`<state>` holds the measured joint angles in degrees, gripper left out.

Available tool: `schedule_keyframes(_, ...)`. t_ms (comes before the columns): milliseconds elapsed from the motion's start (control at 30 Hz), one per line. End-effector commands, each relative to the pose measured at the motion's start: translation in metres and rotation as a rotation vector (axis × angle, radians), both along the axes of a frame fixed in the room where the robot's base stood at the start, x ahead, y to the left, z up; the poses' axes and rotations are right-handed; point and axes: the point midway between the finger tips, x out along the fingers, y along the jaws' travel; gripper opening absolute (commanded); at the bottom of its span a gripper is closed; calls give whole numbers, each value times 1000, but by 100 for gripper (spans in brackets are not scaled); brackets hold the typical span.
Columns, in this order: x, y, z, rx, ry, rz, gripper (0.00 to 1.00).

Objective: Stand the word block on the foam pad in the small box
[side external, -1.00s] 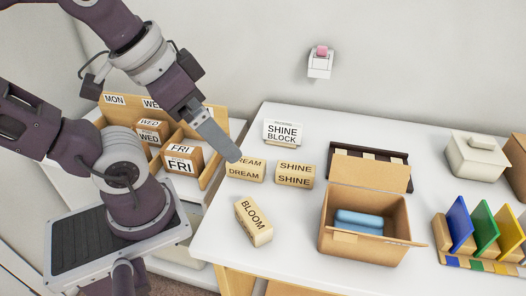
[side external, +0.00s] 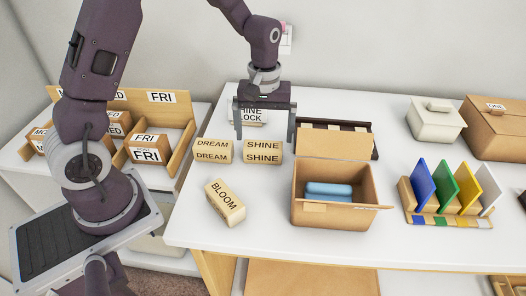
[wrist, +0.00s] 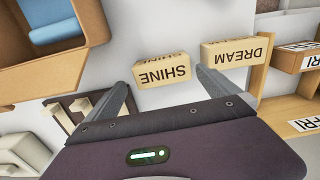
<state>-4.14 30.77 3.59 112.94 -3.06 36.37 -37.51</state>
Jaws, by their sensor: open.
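The wooden SHINE block (side external: 262,152) lies on the white table, beside the DREAM block (side external: 212,151). A card (side external: 250,116) reading SHINE BLOCK stands behind, partly hidden by my gripper (side external: 265,134). My gripper is open, its fingers pointing down, above and behind the SHINE block. In the wrist view the SHINE block (wrist: 163,72) shows just beyond the gap between the fingertips, with nothing held. The small cardboard box (side external: 325,214) stands open to the right. Blue foam (side external: 328,189) lies inside it.
The BLOOM block (side external: 225,202) lies turned at an angle nearer the front. A dark rack (side external: 362,139) is behind the box. Coloured panels (side external: 444,188) in a wooden stand, a lidded white container (side external: 435,120) and a closed carton (side external: 500,128) are at right. A wooden day-labelled tray (side external: 179,152) is at left.

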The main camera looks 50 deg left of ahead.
Motion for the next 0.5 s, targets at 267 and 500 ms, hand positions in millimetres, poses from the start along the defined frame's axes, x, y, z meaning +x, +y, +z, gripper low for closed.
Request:
schedule_keyframes(267, -1, 5, -48, -2, 4, -2, 100)
schedule_keyframes(500, 0, 5, -63, -1, -1, -4, 100)
